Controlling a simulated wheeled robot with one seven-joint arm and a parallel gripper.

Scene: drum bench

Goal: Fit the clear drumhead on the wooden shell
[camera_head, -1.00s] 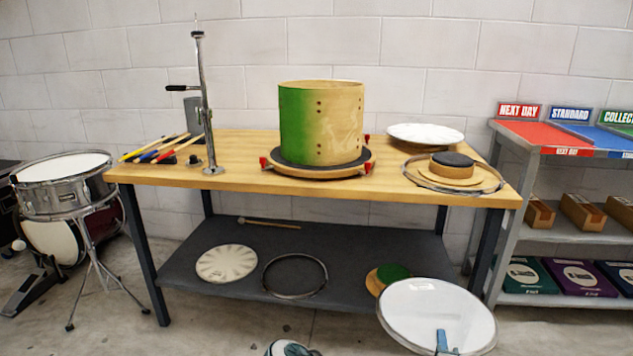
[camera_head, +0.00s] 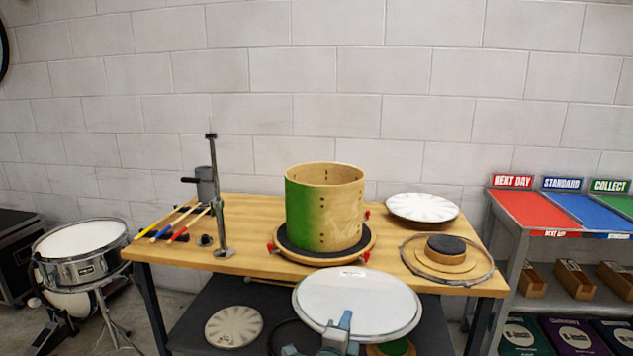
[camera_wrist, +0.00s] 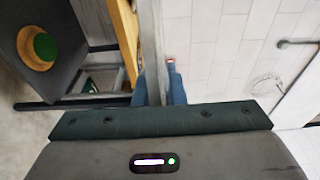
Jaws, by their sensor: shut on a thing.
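The wooden shell (camera_head: 326,208), green on its left and bare wood on its right, stands upright and open-topped on a round black-topped base (camera_head: 318,255) with red clamps on the bench. My gripper (camera_head: 340,326) is shut on the near rim of a translucent drumhead (camera_head: 358,298) with a metal-looking rim. It holds this drumhead in front of the bench, lower than the shell's top and apart from it in the picture. In the wrist view the drumhead (camera_wrist: 150,40) shows edge-on between my gripper's fingers (camera_wrist: 152,92).
A patterned white head (camera_head: 422,207) lies at the bench's back right. A metal hoop (camera_head: 407,262) surrounds a round wooden block with a dark pad. A tall metal stand (camera_head: 218,200) and coloured sticks (camera_head: 172,222) are at the left. A sign-topped rack (camera_head: 535,210) stands right.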

